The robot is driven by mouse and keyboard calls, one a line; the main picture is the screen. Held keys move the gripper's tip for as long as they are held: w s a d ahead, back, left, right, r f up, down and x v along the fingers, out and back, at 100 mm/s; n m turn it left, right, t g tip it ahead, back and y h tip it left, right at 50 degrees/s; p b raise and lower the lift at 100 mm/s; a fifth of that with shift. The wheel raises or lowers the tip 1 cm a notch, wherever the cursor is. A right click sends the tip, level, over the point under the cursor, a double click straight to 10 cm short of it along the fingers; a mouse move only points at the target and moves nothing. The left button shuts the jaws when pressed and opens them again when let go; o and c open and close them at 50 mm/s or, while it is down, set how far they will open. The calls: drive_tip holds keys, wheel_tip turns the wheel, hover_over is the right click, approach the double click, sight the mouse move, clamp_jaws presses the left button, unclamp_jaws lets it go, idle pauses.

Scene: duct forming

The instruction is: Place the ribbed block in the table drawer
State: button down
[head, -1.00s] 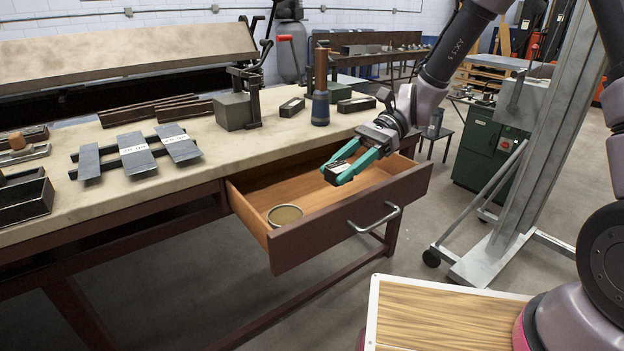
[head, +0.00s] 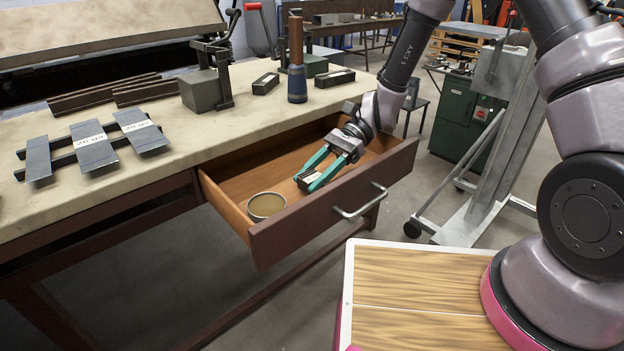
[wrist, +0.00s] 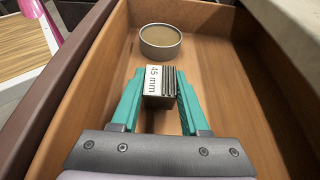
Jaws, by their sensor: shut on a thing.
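The ribbed block (wrist: 160,86) is small and dark, with ribs on one side and a white "45 mm" label; in the head view it is mostly hidden between the fingers. My gripper (head: 306,181) has green fingers and is shut on the block. In the wrist view my gripper (wrist: 158,92) holds it over the drawer floor; I cannot tell whether it touches the floor. The table drawer (head: 330,210) is pulled open, with a wooden inside and a dark red front; it also shows in the wrist view (wrist: 225,90).
A round tin (head: 266,205) lies in the drawer's left part, ahead of the block in the wrist view (wrist: 160,42). The drawer handle (head: 362,202) sticks out in front. The worktable (head: 200,135) holds labelled metal plates (head: 92,145), a clamp and a blue bottle-like tool (head: 297,84).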

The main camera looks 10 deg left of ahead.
drive_tip(key=shift+f, duration=0.4)
drive_tip(key=shift+f, duration=0.15)
drive_tip(key=shift+c, duration=2)
unclamp_jaws()
